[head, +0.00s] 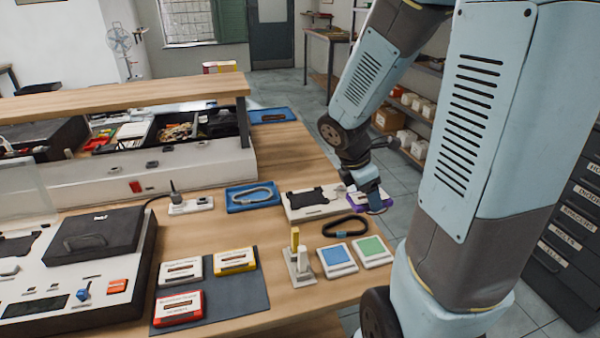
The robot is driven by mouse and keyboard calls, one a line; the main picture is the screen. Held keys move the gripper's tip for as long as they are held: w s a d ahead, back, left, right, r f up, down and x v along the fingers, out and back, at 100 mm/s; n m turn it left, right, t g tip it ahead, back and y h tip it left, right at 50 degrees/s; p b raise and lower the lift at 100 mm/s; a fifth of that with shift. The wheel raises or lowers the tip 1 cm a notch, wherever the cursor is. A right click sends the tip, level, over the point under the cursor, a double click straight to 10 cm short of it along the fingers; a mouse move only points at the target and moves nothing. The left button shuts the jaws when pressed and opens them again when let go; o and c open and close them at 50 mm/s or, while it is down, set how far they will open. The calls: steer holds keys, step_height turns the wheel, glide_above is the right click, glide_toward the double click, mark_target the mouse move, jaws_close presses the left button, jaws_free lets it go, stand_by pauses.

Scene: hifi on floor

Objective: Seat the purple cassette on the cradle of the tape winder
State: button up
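The purple cassette (357,200) is at the right edge of the wooden bench, partly hidden by my gripper (373,204). My gripper points down with its fingers around the cassette and appears shut on it. A low white unit with a black cradle-shaped top (310,204), which looks like the tape winder, lies just left of the cassette. The black cradle (316,197) looks empty. The cassette is close beside the unit's right end; I cannot tell whether they touch, or how high the cassette is.
A black looped strap (345,229) lies in front of the winder. Blue and green square pads (338,260) and a small stand with a yellow post (300,264) are nearer. Several cassettes lie on a dark mat (252,294). A blue tray (240,206) is left; a large deck (80,290) fills the front left.

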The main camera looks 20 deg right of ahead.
steer(key=w+a+f, duration=0.1)
steer(key=w+a, duration=0.4)
steer(key=w, duration=0.6)
glide_above(309, 198)
steer(key=a, duration=0.2)
step_height(309, 198, down, 3)
steer(key=shift+d+f, duration=0.15)
steer(key=shift+f, duration=1.05)
steer(key=shift+d+f, duration=0.1)
steer(key=shift+f, duration=1.1)
steer(key=shift+f, duration=1.05)
stand_by(1.0)
steer(key=o, duration=1.1)
